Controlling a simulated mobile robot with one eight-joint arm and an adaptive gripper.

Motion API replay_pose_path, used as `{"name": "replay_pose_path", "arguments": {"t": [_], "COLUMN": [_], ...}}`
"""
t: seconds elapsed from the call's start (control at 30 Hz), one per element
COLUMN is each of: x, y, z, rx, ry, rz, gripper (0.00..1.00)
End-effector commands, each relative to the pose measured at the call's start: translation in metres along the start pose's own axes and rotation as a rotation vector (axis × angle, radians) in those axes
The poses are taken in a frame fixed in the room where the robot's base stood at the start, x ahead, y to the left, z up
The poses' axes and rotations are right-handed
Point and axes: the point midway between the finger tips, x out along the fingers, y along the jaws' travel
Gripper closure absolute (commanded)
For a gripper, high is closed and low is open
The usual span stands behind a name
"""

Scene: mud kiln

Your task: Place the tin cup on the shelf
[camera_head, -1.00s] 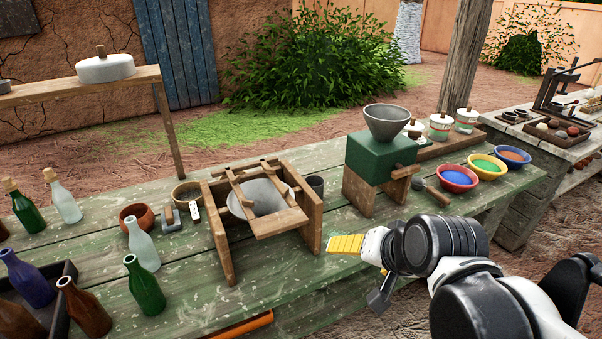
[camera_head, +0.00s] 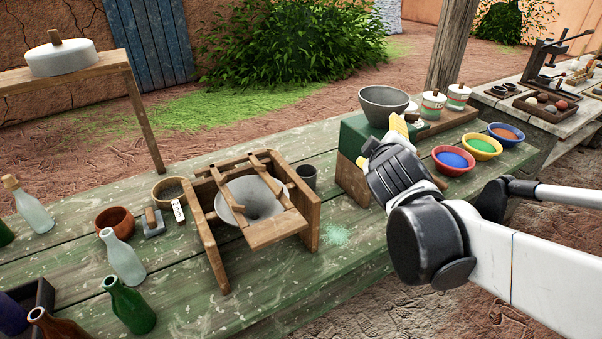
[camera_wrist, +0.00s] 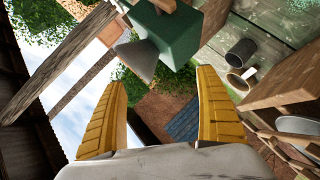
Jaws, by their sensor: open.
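A dark grey cup (camera_head: 306,176) stands on the green table (camera_head: 265,285), just right of a wooden frame. My gripper (camera_head: 381,143) is in front of the green mill, raised above the table. Its yellow fingers (camera_wrist: 160,78) are spread with nothing between them in the wrist view.
The wooden frame (camera_head: 311,212) with a pale funnel stands mid-table. The green mill (camera_head: 362,132) with a grey hopper (camera_head: 384,103) is right behind my gripper. Bottles (camera_head: 128,305) crowd the left. Coloured powder bowls (camera_head: 453,160) stand at right. The front middle of the table is clear.

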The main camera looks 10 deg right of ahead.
Motion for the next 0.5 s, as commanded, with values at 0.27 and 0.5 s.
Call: {"name": "replay_pose_path", "arguments": {"t": [0.27, 0.5], "x": [0.081, 0.141], "y": [0.026, -0.074], "z": [-0.075, -0.092], "rx": [-0.784, -1.580], "ry": [0.240, 0.470], "rz": [0.307, 0.429], "gripper": [0.16, 0.16]}}
